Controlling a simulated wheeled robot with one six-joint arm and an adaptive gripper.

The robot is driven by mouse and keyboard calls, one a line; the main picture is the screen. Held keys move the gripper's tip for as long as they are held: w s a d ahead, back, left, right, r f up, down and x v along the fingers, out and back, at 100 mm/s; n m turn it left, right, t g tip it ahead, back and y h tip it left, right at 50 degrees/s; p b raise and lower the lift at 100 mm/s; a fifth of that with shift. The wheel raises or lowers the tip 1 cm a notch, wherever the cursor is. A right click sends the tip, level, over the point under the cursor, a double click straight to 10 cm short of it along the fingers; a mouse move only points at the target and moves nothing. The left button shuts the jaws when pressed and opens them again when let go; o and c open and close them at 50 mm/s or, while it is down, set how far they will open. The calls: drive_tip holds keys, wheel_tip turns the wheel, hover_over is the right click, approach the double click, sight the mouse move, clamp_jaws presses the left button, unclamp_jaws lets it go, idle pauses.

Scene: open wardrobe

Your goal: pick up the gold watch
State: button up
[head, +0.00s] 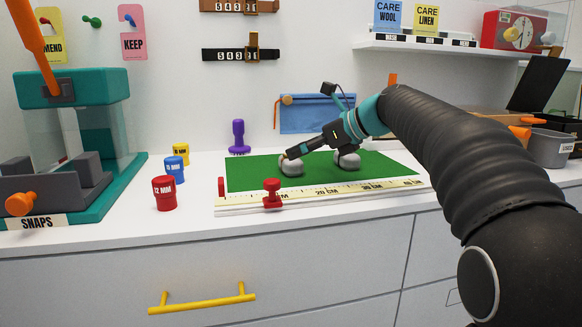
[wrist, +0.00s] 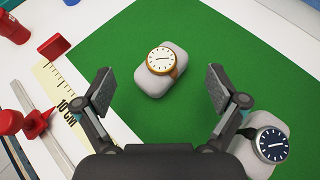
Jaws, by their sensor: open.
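The gold watch (wrist: 161,60), with a white dial, is wrapped around a grey cushion (wrist: 152,86) on the green mat (wrist: 110,40). My gripper (wrist: 159,76) is open, with one finger on each side of that cushion and apart from it in the wrist view. In the head view my gripper (head: 294,152) is tilted down just above the left cushion (head: 292,170), and the watch on it is mostly hidden. A second watch with a dark blue dial (wrist: 271,143) sits on another cushion at the lower right of the wrist view, beside my right finger.
A ruler (head: 330,190) with a red clamp (head: 272,190) runs along the mat's front edge. Red (head: 164,193), blue (head: 175,169) and yellow (head: 181,154) pots stand left of the mat. A purple stamp-like object (head: 238,138) stands behind it. The mat's left part is clear.

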drive_tip(key=shift+x, duration=1.15)
drive_tip(key=c, duration=1.2)
drive_tip(key=shift+c, duration=0.2)
drive_tip(key=shift+r, duration=0.1)
drive_tip(key=shift+r, duration=0.25)
drive_tip(key=c, duration=0.3)
wheel_tip(320, 180, up, 4)
drive_tip(key=shift+f+p, duration=0.1)
drive_tip(key=shift+p, duration=0.8)
clamp_jaws()
drive_tip(key=w+d+r+p, duration=0.4)
drive_tip(key=d+r, duration=0.2)
drive_tip(key=d, duration=0.4)
drive_tip(key=shift+w+d+r, duration=0.25)
drive_tip(key=shift+w+d, duration=0.05)
drive_tip(key=shift+w, duration=0.05)
